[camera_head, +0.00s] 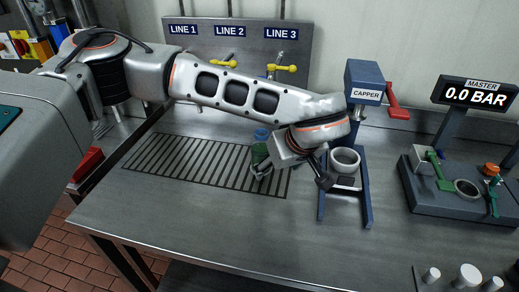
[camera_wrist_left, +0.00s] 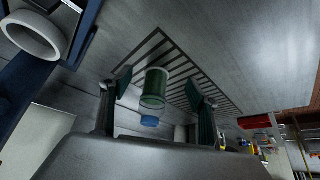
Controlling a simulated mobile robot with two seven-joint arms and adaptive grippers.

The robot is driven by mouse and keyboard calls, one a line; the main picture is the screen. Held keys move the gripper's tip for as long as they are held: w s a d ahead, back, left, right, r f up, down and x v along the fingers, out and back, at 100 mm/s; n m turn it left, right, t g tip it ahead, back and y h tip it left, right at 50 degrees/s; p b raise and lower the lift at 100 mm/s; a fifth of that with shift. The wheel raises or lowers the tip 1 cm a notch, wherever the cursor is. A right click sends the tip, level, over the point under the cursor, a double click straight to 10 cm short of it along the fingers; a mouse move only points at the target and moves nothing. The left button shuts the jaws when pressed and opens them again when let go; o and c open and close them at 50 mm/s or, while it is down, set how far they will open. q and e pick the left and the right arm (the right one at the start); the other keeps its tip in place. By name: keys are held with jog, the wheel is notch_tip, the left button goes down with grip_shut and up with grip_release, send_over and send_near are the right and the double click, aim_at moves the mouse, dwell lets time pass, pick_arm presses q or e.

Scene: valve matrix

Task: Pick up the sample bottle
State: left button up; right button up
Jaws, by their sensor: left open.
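The sample bottle (camera_head: 259,152) is a green bottle with a blue cap. It stands upright on the slatted drain area of the bench, partly hidden behind my left gripper (camera_head: 290,173) in the head view. In the left wrist view the bottle (camera_wrist_left: 154,86) shows in the space between the two fingers of my left gripper (camera_wrist_left: 158,90), with bench visible on both sides of it. The left gripper is open and holds nothing. I cannot tell exactly how far the fingertips are from the bottle. My right gripper is not in view.
The capper (camera_head: 364,95), with a red lever and a grey cup, stands just right of my left gripper. A panel (camera_head: 240,55) labelled Line 1 to Line 3 with yellow valve handles is behind. The master gauge station (camera_head: 455,197) is at right.

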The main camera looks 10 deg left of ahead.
aim_at(264, 141)
pick_arm(q)
jog(key=w+a, duration=0.2)
jog(key=w+a+p, duration=0.1)
jog(key=w, duration=0.2)
jog(key=w+a, duration=0.2)
jog(key=w, duration=0.1)
jog(key=shift+a, duration=0.35)
jog(key=shift+w+a+f+p, duration=0.1)
jog(key=shift+w+f+p, duration=0.25)
jog(key=shift+f, duration=0.15)
jog(key=c, duration=1.3)
jog(key=shift+c, duration=0.8)
jog(key=shift+r, duration=0.15)
